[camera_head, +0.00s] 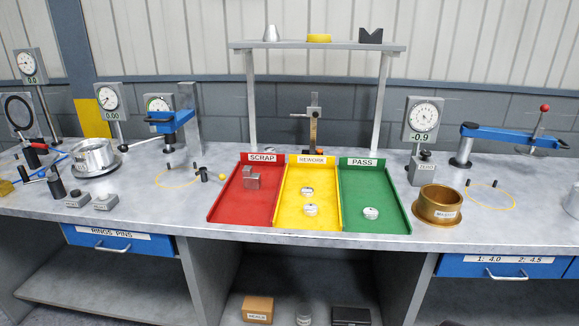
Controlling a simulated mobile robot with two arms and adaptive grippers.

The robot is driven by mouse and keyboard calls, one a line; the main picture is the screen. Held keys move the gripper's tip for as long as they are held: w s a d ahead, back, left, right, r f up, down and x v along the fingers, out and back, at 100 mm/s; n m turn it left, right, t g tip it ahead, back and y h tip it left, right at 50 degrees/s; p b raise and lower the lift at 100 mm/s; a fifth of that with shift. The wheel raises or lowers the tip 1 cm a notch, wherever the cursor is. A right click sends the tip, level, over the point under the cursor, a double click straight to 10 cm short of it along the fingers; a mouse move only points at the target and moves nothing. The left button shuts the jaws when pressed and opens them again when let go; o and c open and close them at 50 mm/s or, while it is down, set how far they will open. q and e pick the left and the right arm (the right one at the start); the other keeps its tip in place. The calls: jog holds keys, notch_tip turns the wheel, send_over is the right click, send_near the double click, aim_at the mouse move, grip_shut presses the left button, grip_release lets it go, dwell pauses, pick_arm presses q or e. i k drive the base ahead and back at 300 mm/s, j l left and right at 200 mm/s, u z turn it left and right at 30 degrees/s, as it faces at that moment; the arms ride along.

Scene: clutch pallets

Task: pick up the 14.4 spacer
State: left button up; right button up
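No part marked 14.4 can be read in this view, so I cannot tell which thing is the 14.4 spacer. Two small round pale pieces with dark print, an upper one (307,191) and a lower one (310,209), lie in the yellow REWORK tray (300,225). A similar round piece (371,213) lies in the green PASS tray (392,222). A grey metal block (251,177) sits in the red SCRAP tray (226,213). Neither of my grippers shows in the head view.
Dial gauges (422,119) stand on the bench left and right. A brass cup (437,206) is right of the trays, and a metal pot (94,157) is at left. Blue drawers (113,239) are below. A shelf (318,46) rises behind. The bench front beside the trays is mostly clear.

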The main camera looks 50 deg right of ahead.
aim_at(370, 212)
jog(key=z, duration=2)
